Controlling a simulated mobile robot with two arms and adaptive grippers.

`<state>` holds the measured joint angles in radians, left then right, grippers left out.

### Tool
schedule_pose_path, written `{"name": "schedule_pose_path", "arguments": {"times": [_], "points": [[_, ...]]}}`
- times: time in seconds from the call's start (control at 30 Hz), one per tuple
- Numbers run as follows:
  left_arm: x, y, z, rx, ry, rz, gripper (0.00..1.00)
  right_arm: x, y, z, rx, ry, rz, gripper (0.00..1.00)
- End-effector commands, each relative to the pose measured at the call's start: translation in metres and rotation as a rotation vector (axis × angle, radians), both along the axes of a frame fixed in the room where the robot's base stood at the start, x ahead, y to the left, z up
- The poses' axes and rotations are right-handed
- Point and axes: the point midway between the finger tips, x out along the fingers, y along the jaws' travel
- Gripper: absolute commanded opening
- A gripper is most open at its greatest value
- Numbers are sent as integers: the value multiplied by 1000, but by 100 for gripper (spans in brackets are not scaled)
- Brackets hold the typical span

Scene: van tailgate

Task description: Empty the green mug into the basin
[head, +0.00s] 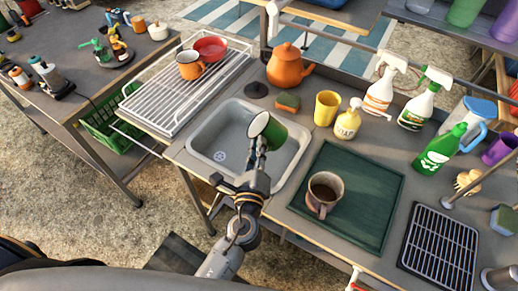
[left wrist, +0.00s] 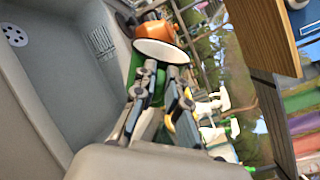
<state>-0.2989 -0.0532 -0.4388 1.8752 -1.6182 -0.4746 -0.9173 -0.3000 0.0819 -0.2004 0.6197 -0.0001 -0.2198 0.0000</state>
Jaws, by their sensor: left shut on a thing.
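The green mug (head: 275,134) is in my left gripper (head: 257,158), held above the right part of the grey basin (head: 222,122). The mug is tilted, with its pale rim and opening turned toward the left in the head view. In the left wrist view the mug's white opening (left wrist: 160,51) shows beyond the fingers (left wrist: 163,85), which are closed at it. I cannot see any contents in the mug. The basin's drain shows, and the basin floor in view looks bare. My right gripper is not in view.
A dark green tray (head: 350,222) with a brown mug (head: 324,193) lies right of the basin. An orange teapot (head: 287,68), yellow cup (head: 327,106), sponge (head: 288,102) and soap bottle (head: 348,121) stand behind. A white dish rack (head: 160,95) is at left.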

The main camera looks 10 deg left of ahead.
Motion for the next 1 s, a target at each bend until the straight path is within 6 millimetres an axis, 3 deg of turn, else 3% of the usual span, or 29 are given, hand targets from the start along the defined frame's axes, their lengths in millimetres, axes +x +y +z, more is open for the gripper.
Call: {"name": "schedule_pose_path", "arguments": {"times": [0.4,0.6,1.0], "points": [[0,7,-20,-267,-13,0,0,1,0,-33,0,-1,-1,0],[-1,18,-7,-574,-27,0,0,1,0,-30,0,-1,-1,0],[-2,40,-3,-1059,-50,-1,0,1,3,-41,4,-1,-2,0]]}}
